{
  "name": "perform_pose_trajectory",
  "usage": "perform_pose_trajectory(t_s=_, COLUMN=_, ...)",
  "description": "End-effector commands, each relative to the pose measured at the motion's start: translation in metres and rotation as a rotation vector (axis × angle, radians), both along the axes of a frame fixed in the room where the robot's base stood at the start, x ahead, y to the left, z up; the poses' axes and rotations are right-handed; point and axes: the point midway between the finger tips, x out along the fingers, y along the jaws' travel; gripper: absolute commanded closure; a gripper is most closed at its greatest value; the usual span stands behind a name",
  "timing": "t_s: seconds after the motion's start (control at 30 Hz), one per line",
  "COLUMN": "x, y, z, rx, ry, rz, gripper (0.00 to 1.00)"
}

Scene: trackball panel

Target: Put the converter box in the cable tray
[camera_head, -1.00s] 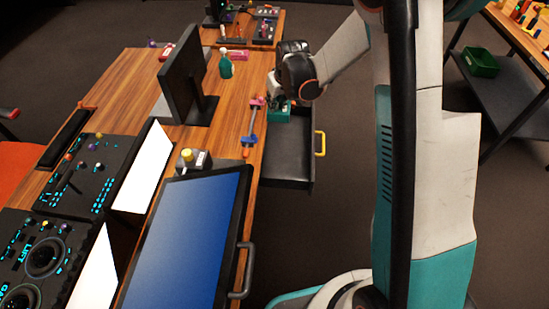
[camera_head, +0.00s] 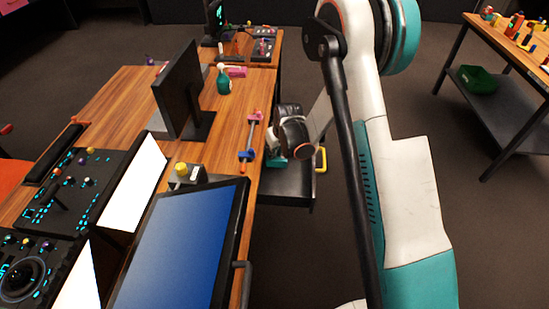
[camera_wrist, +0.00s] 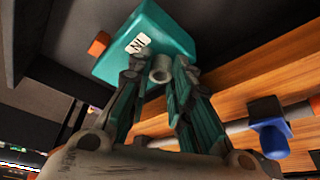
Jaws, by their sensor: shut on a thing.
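The converter box is a teal box with a white "IN" label and an orange part on its side, in the wrist view (camera_wrist: 150,42). My gripper (camera_wrist: 160,78) is shut on the grey round stub on the near side of the box. In the head view my gripper (camera_head: 278,153) is low beside the desk edge, over a dark open drawer-like tray (camera_head: 287,187) with a yellow handle; this may be the cable tray. The box is mostly hidden behind my wrist there. I cannot tell whether it touches the tray.
The wooden desk edge (camera_head: 262,115) runs close to the left of my gripper. A rod with blue and pink clamps (camera_head: 250,137) lies along it.

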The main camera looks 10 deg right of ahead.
Motion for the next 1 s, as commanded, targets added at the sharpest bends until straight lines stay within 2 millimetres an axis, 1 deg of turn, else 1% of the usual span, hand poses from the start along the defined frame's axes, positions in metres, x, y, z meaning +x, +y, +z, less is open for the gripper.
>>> perform_pose_trajectory(t_s=0.03, x=0.0, y=0.0, z=-0.009, rx=0.0, ry=0.0, rz=0.0, gripper=1.0)
perform_pose_trajectory(t_s=0.1, x=0.0, y=0.0, z=-0.021, rx=0.0, ry=0.0, rz=0.0, gripper=1.0)
perform_pose_trajectory(t_s=0.2, x=0.0, y=0.0, z=-0.034, rx=0.0, ry=0.0, rz=0.0, gripper=1.0)
perform_pose_trajectory(t_s=0.6, x=0.0, y=0.0, z=-0.037, rx=0.0, ry=0.0, rz=0.0, gripper=1.0)
perform_pose_trajectory(t_s=0.63, x=0.0, y=0.0, z=-0.037, rx=0.0, ry=0.0, rz=0.0, gripper=0.76)
perform_pose_trajectory(t_s=0.67, x=0.0, y=0.0, z=-0.037, rx=0.0, ry=0.0, rz=0.0, gripper=0.72)
perform_pose_trajectory(t_s=1.0, x=0.0, y=0.0, z=-0.036, rx=0.0, ry=0.0, rz=0.0, gripper=0.72)
